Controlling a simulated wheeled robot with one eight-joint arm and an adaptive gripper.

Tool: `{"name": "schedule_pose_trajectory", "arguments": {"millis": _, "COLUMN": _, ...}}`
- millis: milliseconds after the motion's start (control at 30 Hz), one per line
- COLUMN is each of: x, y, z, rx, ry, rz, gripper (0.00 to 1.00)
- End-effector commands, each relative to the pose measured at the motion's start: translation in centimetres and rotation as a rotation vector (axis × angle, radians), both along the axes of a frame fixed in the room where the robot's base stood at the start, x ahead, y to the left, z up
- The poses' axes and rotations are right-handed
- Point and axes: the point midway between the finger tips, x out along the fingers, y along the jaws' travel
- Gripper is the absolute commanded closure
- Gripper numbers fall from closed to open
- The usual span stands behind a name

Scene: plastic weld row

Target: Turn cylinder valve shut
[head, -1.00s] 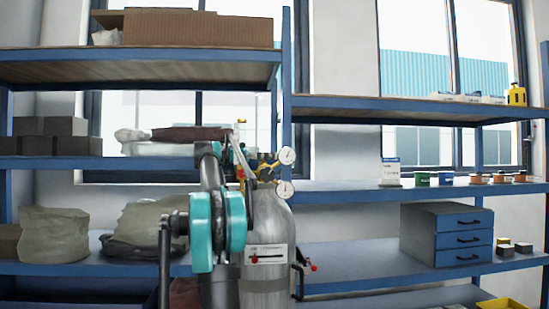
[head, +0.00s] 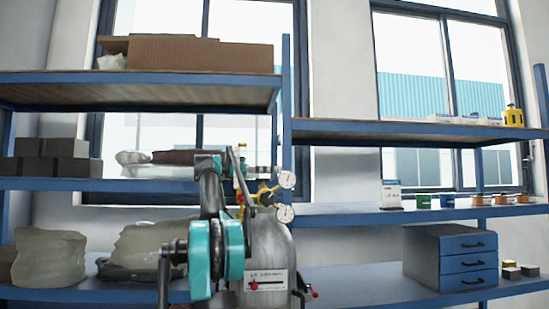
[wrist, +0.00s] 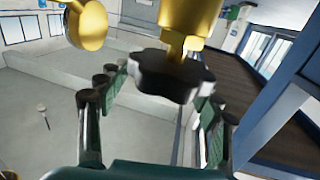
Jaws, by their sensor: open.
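The grey gas cylinder (head: 272,246) stands upright behind my arm in the head view, with a white label on its body. A yellow regulator with two round white gauges (head: 287,180) is at its top. In the wrist view the black lobed valve knob (wrist: 172,76) sits below a brass valve body (wrist: 188,22). My gripper (wrist: 165,86) is open, with one finger on each side of the knob. I cannot tell whether the fingers touch it. In the head view my arm hides part of the cylinder's left side and top, and the knob is not clear there.
Blue shelving (head: 345,208) stands behind the cylinder. It bears a cardboard box (head: 200,53), wrapped bags (head: 50,256), a small blue drawer cabinet (head: 450,256) and several small tins. A second brass part (wrist: 87,25) is close to my gripper at upper left in the wrist view.

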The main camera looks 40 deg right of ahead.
Motion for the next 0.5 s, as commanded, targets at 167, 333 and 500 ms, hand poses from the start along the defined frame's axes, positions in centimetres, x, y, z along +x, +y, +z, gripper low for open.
{"name": "schedule_pose_trajectory", "arguments": {"millis": 167, "x": 0.1, "y": 0.0, "z": 2.7, "rx": 0.0, "ry": 0.0, "rz": 0.0, "gripper": 0.35}}
{"name": "schedule_pose_trajectory", "arguments": {"millis": 333, "x": 0.1, "y": 0.0, "z": 4.7, "rx": 0.0, "ry": 0.0, "rz": 0.0, "gripper": 0.35}}
{"name": "schedule_pose_trajectory", "arguments": {"millis": 500, "x": 0.2, "y": -0.1, "z": 5.9, "rx": 0.0, "ry": 0.0, "rz": 0.0, "gripper": 0.35}}
